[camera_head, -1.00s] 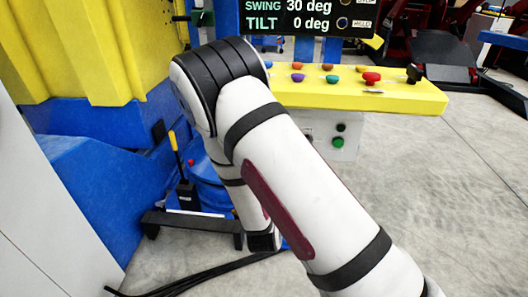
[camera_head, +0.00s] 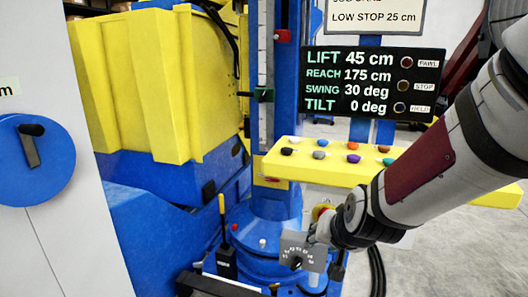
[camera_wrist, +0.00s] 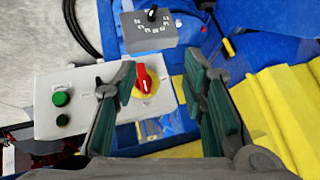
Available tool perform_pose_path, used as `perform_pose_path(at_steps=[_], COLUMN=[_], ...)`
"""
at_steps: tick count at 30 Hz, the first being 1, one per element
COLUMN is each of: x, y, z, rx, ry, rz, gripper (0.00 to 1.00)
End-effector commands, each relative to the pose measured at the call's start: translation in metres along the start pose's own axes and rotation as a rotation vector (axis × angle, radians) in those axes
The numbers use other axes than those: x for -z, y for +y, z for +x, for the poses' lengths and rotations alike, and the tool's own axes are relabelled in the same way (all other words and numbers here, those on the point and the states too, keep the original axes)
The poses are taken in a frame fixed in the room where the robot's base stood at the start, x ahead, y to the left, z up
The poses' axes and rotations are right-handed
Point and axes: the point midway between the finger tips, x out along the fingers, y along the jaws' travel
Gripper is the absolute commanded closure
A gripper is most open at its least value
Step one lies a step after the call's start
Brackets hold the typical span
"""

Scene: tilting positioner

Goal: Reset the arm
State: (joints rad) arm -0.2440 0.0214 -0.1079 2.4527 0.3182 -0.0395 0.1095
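My gripper (camera_wrist: 160,62) is open and empty; its two green-padded fingers stand apart in the wrist view. Beyond them, a red rotary switch on a yellow plate (camera_wrist: 146,82) sits on a light grey box (camera_wrist: 62,82) with green buttons. I cannot tell any contact. In the head view my arm comes from the right and hides most of the gripper and that box. The display (camera_head: 372,82) reads LIFT 45 cm, REACH 175 cm, SWING 30 deg, TILT 0 deg. The yellow console (camera_head: 300,168) carries several coloured knobs. A grey dial box (camera_head: 297,251) stands below.
A blue column (camera_head: 286,90) with a scale rises behind the console. A large yellow ribbed body (camera_head: 150,85) fills the left rear. A white panel with a blue disc and dark handle (camera_head: 30,155) stands at far left. Black cables (camera_head: 376,270) run on the floor.

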Motion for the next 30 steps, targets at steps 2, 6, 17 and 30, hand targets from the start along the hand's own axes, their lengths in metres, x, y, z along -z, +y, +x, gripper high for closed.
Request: perform_pose_path(at_steps=[2,6,17,30], x=[-0.01,-0.038,-0.123,-0.161], y=[0.003,0.015,0.069,0.098], z=[-0.032,-0.085,-0.206,-0.285], rx=[0.014,0.013,-0.087,-0.184], ry=[-0.062,-0.187,-0.455,-0.576], rz=[-0.027,-0.094,-0.233,-0.278], gripper=[0.62,0.62,0.62,0.62])
